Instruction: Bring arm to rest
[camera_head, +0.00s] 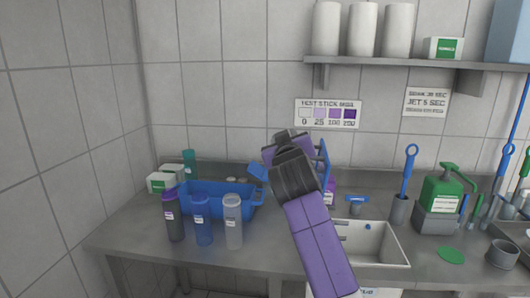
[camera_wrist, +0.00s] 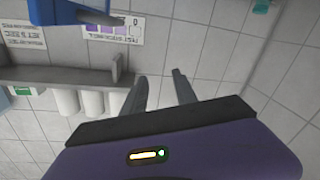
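My gripper (camera_wrist: 160,75) shows in the wrist view with its two dark fingers apart and only tiled wall seen between them. In the head view my purple arm reaches up from the bottom over the counter, and its dark wrist hides the fingers. A blue upright piece (camera_head: 324,165) shows just right of my wrist, and a smaller blue piece (camera_head: 258,171) shows to its left. I cannot tell whether either touches my arm. A blue shape (camera_wrist: 80,12) also fills the top left of the wrist view.
A blue bin (camera_head: 240,200) stands left of my arm, with a dark bottle (camera_head: 173,217), a blue bottle (camera_head: 203,222) and a clear bottle (camera_head: 232,222) in front. A sink (camera_head: 375,243) lies right. A shelf (camera_head: 420,64) with white rolls (camera_head: 362,29) overhangs. The counter's front left is clear.

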